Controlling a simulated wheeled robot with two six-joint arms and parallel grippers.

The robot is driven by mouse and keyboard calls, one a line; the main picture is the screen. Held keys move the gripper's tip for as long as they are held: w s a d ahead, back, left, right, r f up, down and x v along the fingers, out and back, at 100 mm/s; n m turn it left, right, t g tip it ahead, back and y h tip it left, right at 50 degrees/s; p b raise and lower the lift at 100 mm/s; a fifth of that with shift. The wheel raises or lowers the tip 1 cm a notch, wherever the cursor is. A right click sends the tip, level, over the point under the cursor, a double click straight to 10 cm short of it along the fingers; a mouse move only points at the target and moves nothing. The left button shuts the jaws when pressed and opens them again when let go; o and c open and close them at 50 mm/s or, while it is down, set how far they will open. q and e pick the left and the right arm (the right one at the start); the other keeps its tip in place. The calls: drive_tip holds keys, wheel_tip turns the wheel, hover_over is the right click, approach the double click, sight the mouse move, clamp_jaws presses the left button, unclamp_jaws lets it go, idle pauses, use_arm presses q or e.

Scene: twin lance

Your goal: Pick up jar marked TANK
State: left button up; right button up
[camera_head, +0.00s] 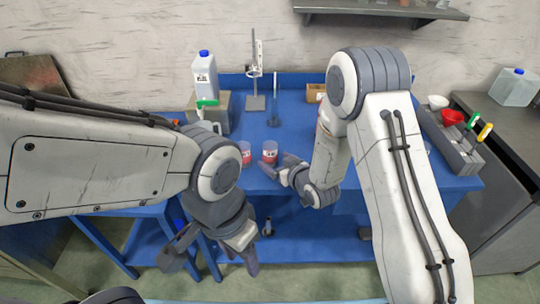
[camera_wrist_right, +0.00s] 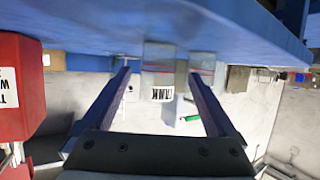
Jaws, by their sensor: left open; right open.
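A small clear jar with red contents and a white label (camera_head: 269,155) stands on the blue table near its front edge. In the right wrist view, which is upside down, a jar (camera_wrist_right: 161,90) reads TANK and shows between and beyond the open fingers. My right gripper (camera_head: 278,165) is open beside the jar's lower right; whether it touches cannot be told. Its fingers also show in the wrist view (camera_wrist_right: 158,76). My left gripper (camera_head: 212,256) is open, empty and low in front of the table.
A blue-capped jug (camera_head: 204,75) stands on a box at the back left, and a metal stand (camera_head: 256,85) at the back. A red labelled object (camera_wrist_right: 18,85) is near the left of the wrist view.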

sight(274, 157)
drive_tip(key=shift+p+x, duration=0.55)
drive_tip(key=shift+x, duration=1.8)
drive_tip(key=shift+d+r, duration=0.1)
drive_tip(key=shift+d, duration=0.05)
drive_tip(key=c, duration=1.4)
drive_tip(key=shift+w+r, duration=0.1)
